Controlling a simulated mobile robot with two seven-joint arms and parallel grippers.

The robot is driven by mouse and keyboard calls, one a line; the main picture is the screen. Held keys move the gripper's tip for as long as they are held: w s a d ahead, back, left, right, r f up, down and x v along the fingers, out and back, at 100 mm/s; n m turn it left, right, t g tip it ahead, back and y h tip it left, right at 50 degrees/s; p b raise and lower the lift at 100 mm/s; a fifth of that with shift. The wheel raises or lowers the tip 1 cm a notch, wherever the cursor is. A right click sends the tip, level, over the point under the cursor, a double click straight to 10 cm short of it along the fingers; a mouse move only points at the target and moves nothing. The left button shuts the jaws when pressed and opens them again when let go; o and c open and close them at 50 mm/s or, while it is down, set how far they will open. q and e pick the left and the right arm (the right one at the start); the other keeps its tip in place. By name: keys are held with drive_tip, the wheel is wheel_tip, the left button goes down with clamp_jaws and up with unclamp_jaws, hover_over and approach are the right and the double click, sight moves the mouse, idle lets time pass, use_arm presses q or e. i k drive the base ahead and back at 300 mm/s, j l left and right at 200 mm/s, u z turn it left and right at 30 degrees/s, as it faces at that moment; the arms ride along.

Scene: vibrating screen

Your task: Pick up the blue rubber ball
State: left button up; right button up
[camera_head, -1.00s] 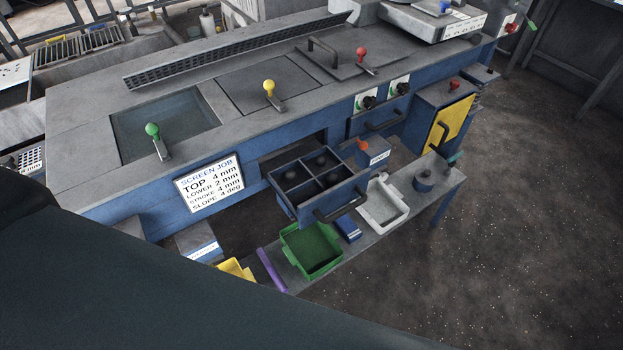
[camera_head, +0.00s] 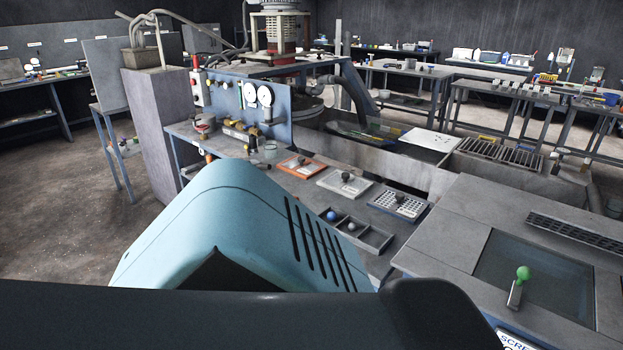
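A small blue ball (camera_head: 332,215) lies in a compartment of the dark divided tray (camera_head: 372,241) on the grey bench, right of the picture's middle. A grey ball (camera_head: 351,226) lies beside it in the tray. My light blue and black arm parts fill the lower left and lower middle and hide the bench in front of the tray. Neither of my grippers shows.
Several framed sieves with knobs, among them an orange one (camera_head: 297,166) and a perforated one (camera_head: 398,205), lie behind the tray. A green-knobbed lever (camera_head: 523,273) stands on the console at right. A blue gauge panel (camera_head: 262,103) stands behind. Floor at left is open.

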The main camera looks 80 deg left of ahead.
sight(332, 216)
drive_tip(key=u, duration=2.45)
drive_tip(key=z, duration=0.65)
drive_tip(key=j+z, duration=0.2)
drive_tip(key=z, duration=0.2)
drive_tip(key=j+z, duration=0.2)
drive_tip(key=z, duration=0.2)
drive_tip(key=j+z, duration=0.2)
drive_tip(key=z, duration=0.15)
drive_tip(key=j+z, duration=0.3)
drive_tip(key=k+j+z, duration=0.2)
drive_tip(key=j+z, duration=0.15)
drive_tip(key=j, duration=0.15)
drive_tip(key=k+j+z, duration=0.15)
drive_tip(key=j, duration=0.25)
drive_tip(key=k+j+z, duration=0.15)
drive_tip(key=j, duration=0.25)
drive_tip(key=k+j, duration=0.6)
drive_tip(key=j, duration=0.2)
